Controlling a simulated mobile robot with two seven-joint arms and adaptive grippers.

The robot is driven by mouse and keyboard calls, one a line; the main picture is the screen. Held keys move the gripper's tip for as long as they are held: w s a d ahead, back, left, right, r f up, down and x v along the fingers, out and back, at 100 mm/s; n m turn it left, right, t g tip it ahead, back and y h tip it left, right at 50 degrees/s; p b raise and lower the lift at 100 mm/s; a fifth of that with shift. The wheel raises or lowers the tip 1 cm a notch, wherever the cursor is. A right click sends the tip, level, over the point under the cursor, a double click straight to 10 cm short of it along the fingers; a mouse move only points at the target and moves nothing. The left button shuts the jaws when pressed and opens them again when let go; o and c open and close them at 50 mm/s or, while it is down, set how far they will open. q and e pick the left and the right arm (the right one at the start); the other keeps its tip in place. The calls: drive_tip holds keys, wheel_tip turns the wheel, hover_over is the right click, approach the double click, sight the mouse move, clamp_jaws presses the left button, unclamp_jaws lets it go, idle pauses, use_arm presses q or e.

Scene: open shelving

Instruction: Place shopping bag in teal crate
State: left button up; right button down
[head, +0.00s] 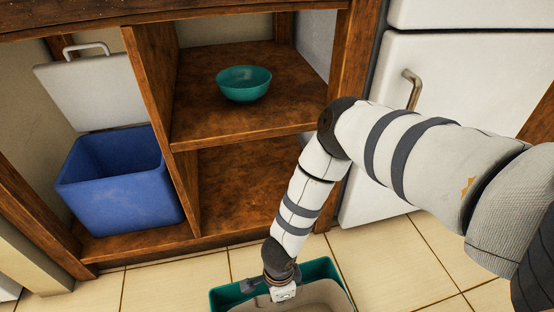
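The teal crate (325,268) stands on the tiled floor at the bottom edge of the head view, cut off by the frame. A pale beige surface (318,297) shows inside its rim; I cannot tell whether this is the shopping bag or something else. My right arm reaches down from the right, and my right gripper (268,296) is at the crate, over its opening. Its fingertips are small and partly hidden, so I cannot tell whether they are open or shut. My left gripper is not in view.
A wooden shelf unit (225,135) stands ahead, with a teal bowl (244,88) on its middle shelf. A blue bin (120,190) with a raised white lid (92,90) sits in the left bay. A white fridge (460,75) is right. Floor shows around the crate.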

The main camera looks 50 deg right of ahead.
drive_tip(key=shift+r, duration=0.1)
drive_tip(key=c, duration=1.8)
unclamp_jaws()
